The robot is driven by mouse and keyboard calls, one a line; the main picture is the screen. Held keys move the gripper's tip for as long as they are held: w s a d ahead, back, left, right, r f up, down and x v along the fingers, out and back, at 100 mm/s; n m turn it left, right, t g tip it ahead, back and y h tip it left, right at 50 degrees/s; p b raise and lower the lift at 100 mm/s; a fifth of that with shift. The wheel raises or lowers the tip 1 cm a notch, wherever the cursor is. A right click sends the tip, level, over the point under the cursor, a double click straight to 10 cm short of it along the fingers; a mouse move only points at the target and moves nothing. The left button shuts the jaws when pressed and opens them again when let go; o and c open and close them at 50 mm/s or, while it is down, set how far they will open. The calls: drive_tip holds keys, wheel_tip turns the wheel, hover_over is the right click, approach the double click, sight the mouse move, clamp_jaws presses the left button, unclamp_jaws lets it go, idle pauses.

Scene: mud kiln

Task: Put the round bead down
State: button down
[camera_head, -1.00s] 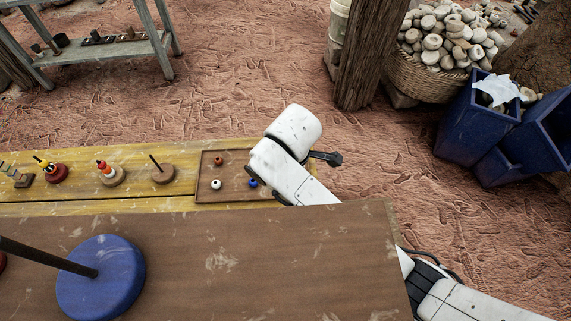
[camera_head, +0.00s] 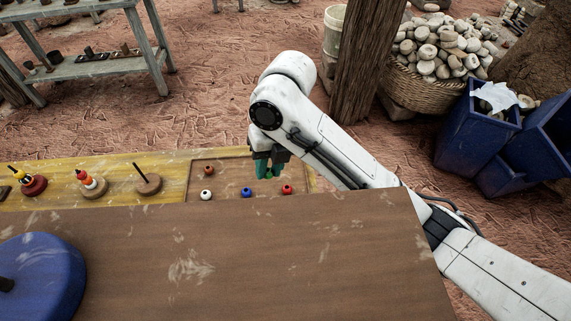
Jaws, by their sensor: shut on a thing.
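My gripper (camera_head: 266,173) points down over the brown tray (camera_head: 226,178), its dark teal fingers low above the tray's middle. I cannot tell whether the bead touches the tray floor. Loose beads are in the tray: an orange-brown one (camera_head: 208,169) at the back left, a white one (camera_head: 206,194) at the front left, a blue one (camera_head: 246,191) at the front middle and a red one (camera_head: 287,189) at the front right.
A wooden peg on a round base (camera_head: 148,184) and stands with stacked beads (camera_head: 92,184) and (camera_head: 33,183) are left of the tray on the yellow bench (camera_head: 118,168). A brown tabletop (camera_head: 240,255) with a large blue disc (camera_head: 38,280) lies in front.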

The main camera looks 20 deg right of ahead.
drive_tip(key=w+d+f, duration=0.3)
drive_tip(key=w+d, duration=0.1)
drive_tip(key=w, duration=0.1)
hover_over(286, 168)
drive_tip(key=x, duration=0.2)
drive_tip(key=d+x, duration=0.1)
drive_tip(key=x, duration=0.2)
drive_tip(key=shift+s+f+p, duration=0.15)
drive_tip(key=shift+f+p, duration=0.1)
drive_tip(key=shift+p, duration=0.1)
drive_tip(key=shift+d+f+p, duration=0.1)
drive_tip(key=shift+f+p, duration=0.3)
drive_tip(key=shift+f, duration=1.35)
